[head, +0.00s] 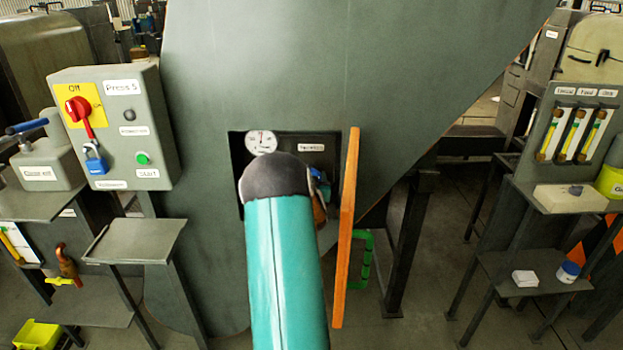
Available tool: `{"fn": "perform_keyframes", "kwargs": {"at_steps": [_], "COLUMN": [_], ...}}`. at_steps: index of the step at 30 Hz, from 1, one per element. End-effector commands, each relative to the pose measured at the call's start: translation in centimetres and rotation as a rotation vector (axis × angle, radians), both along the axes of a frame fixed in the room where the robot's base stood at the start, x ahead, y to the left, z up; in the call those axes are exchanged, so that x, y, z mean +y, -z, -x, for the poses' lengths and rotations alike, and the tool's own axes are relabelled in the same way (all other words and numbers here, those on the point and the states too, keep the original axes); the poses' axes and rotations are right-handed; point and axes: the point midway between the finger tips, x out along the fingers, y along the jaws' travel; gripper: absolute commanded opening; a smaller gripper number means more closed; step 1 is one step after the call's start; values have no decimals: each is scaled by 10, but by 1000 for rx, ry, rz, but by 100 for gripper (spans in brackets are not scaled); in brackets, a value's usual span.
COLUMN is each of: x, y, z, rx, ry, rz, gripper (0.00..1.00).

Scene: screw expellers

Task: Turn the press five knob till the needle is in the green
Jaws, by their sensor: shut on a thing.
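The press five cabinet (200,90) is a large grey-green body with a recess in its front. A round white gauge (261,142) sits at the recess's upper left; its needle and any green band are too small to read. A small white label (311,147) is to its right, its text unclear. My teal arm with its dark rounded joint reaches up into the recess and covers most of it. My gripper and the knob are hidden behind it. A small blue part (318,178) shows at the arm's right edge; I cannot tell what it belongs to.
An orange door (346,230) with a green handle (364,262) stands open just right of my arm. A control box (115,125) marked Press 5, with a red switch (77,110) and blue padlock (95,158), is at left. Stands and shelves are on both sides.

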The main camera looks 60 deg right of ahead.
Motion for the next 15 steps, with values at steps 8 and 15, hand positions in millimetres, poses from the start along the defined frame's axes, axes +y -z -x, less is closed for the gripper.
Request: {"fn": "perform_keyframes", "kwargs": {"at_steps": [8,15], "x": [0,0], "y": [0,0], "z": [0,0], "rx": [1,2], "ry": [0,0], "rz": [0,0], "gripper": [70,84]}}
